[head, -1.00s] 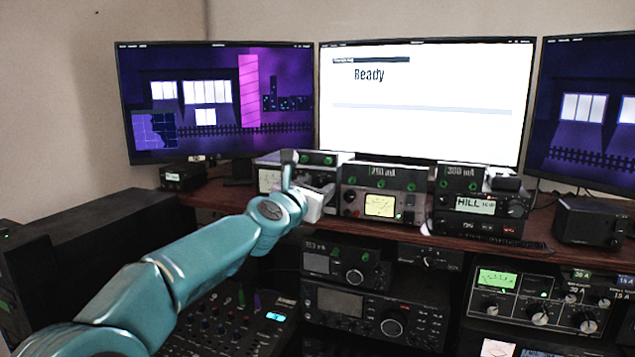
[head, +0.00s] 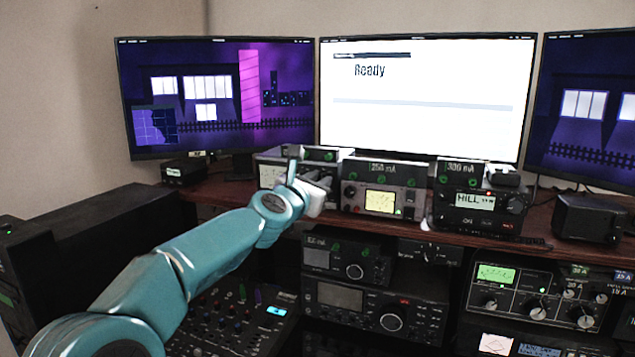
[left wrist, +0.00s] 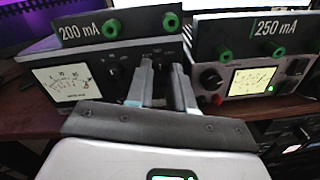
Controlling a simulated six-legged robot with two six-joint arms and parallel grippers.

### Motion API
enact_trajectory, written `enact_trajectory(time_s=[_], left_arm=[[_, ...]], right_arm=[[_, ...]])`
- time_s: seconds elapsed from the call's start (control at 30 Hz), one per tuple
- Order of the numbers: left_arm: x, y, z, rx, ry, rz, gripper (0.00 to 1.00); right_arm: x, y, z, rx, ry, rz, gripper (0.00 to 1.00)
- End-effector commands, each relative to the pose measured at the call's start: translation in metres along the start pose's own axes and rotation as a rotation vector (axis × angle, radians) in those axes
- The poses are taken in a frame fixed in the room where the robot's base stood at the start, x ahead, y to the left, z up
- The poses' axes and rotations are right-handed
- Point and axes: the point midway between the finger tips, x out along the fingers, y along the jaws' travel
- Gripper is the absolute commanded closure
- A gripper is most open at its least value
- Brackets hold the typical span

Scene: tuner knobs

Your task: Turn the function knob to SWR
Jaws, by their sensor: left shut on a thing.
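The left tuner (left wrist: 72,92), a grey box with a white needle meter and a 200 mA strip above it, stands on the shelf. It also shows in the head view (head: 270,174), partly behind my gripper. My left gripper (left wrist: 162,70) reaches the right part of its front panel and is shut on a knob there, which I take as the function knob. The fingers hide that knob, and its pointer cannot be read. Small white lettering shows just above the fingertips, too blurred to read. In the head view my left gripper (head: 324,181) is at this tuner. My right gripper is not in view.
The 250 mA tuner (left wrist: 243,98) with a lit meter stands close on the right of my fingers. A 300 mA unit (head: 475,203) is further right. Monitors (head: 425,100) stand behind. Radios (head: 375,315) and a mixer (head: 232,315) lie below the shelf.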

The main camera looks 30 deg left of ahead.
Motion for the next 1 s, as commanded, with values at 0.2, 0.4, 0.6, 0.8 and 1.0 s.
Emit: enact_trajectory(time_s=[0.2,0.4,0.6,0.8,1.0], left_arm=[[0.0,0.0,0.002,0.153,0.008,-0.002,1.0],[0.0,0.0,0.002,0.317,0.015,-0.003,1.0],[0.0,0.0,0.002,0.46,0.022,-0.004,1.0],[0.0,0.0,0.002,0.563,0.027,-0.005,1.0],[0.0,0.0,0.001,0.618,0.029,-0.006,1.0]], right_arm=[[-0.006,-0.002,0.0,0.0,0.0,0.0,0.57],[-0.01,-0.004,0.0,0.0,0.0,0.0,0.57],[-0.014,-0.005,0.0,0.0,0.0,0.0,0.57],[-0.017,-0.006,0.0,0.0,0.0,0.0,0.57],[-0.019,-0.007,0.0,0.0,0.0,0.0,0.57]])
